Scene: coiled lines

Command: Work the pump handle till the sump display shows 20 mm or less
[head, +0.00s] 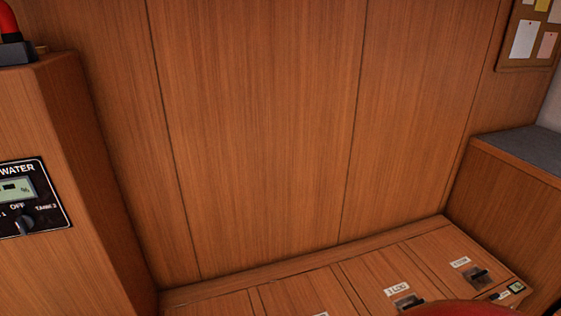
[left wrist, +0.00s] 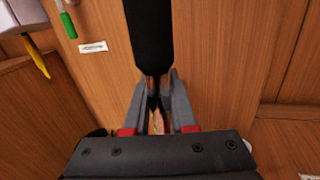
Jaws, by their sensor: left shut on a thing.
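In the left wrist view my left gripper (left wrist: 158,100) is shut on a dark shaft just below a thick black bar, which looks like the pump handle (left wrist: 150,35). The bar runs out of the top of that view, so its far end is hidden. Neither the handle nor my left gripper shows in the head view. A small greenish display (head: 517,287) sits at the lower right of the head view, on the low wooden locker top. I cannot read it or tell whether it is the sump display. My right gripper is in neither view.
A WATER panel (head: 25,195) with a knob is on the wooden cabinet at left. A red-topped object (head: 10,30) stands above it. Labelled hatches with dark latches (head: 408,301) line the low locker. A green-handled tool (left wrist: 67,22) and a yellow one (left wrist: 37,58) hang nearby.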

